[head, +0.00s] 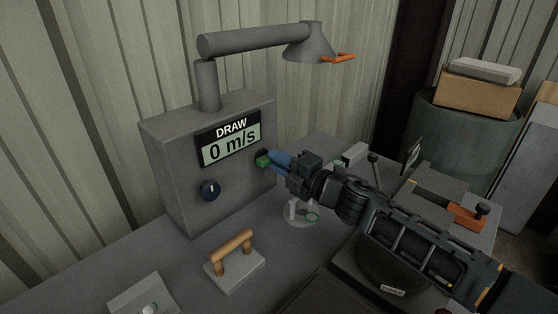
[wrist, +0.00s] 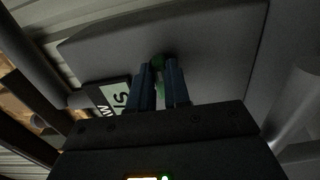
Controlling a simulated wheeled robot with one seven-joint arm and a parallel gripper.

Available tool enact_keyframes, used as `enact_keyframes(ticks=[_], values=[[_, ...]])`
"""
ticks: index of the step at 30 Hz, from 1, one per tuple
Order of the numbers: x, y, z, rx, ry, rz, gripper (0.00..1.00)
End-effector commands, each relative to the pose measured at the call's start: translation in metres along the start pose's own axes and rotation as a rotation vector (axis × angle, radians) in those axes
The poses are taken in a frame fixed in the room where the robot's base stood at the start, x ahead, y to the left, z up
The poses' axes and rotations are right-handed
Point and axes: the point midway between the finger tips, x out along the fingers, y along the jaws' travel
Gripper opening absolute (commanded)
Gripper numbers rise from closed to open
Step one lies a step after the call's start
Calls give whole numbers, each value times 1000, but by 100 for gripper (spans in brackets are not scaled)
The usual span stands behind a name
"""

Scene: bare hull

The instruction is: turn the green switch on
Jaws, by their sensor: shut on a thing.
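The green switch (head: 263,160) is on the right part of the front of a grey box (head: 170,165), right of its display. In the wrist view the green switch (wrist: 158,62) shows at and between the fingertips. My gripper (head: 276,159) reaches in from the right, its blue fingers shut on the switch. In the wrist view my gripper (wrist: 163,75) points at the grey box face. The fingers hide part of the switch, and I cannot tell its position. The display (head: 231,141) reads "DRAW 0 m/s".
A grey pipe with a hood (head: 310,42) rises above the box. A wooden-handled block (head: 235,262) stands in front. A round dish (head: 299,214) lies below my gripper. A drum with a cardboard box (head: 478,92) stands at right.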

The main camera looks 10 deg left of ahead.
Motion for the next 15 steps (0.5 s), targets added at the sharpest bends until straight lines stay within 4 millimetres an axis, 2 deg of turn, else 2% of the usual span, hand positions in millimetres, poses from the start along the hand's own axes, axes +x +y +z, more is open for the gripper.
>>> enact_keyframes(ticks=[8,9,15], values=[[-1,0,2,3,-5,-1,0],[-1,0,2,3,-5,-1,21],[0,0,1,2,-3,-1,40]])
